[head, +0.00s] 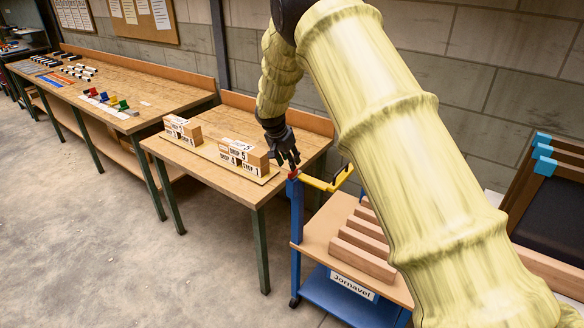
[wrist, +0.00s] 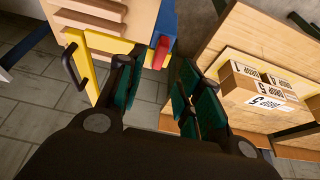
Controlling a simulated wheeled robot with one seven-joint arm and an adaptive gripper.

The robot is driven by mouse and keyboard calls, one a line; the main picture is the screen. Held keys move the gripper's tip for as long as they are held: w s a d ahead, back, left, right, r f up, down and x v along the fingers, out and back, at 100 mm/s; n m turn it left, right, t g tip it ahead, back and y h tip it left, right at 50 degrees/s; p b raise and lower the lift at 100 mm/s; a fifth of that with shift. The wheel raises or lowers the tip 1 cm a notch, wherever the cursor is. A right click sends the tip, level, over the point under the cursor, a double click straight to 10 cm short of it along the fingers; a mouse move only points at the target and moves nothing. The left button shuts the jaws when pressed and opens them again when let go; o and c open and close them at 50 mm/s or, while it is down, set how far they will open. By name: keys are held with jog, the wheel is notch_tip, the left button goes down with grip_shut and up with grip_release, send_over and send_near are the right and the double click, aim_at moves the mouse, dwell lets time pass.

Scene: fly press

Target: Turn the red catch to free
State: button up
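The red catch (head: 293,174) sits on top of the blue corner post (head: 297,215) of a trolley, at the end of a yellow bar (head: 325,184). In the wrist view the red catch (wrist: 161,52) is a short upright block beside the blue post (wrist: 168,22), and the yellow bar (wrist: 82,62) with a black handle (wrist: 71,66) is at left. My gripper (head: 290,163) is close above the catch. In the wrist view my gripper (wrist: 162,68) is open, with the catch showing ahead between its dark green fingers. I see no contact.
The trolley's wooden shelf (head: 318,228) holds several wooden blocks (head: 358,257); a label reads Jornavel (head: 352,283). At left, a bench (head: 220,178) carries boxes marked DROP (head: 240,157). Another bench (head: 140,90) stands farther left. The grey floor (head: 90,230) is clear.

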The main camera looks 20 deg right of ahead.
aim_at(295, 173)
jog(key=shift+p+x, duration=0.9)
jog(key=shift+x, duration=2.05)
jog(key=shift+f, duration=0.1)
grip_shut()
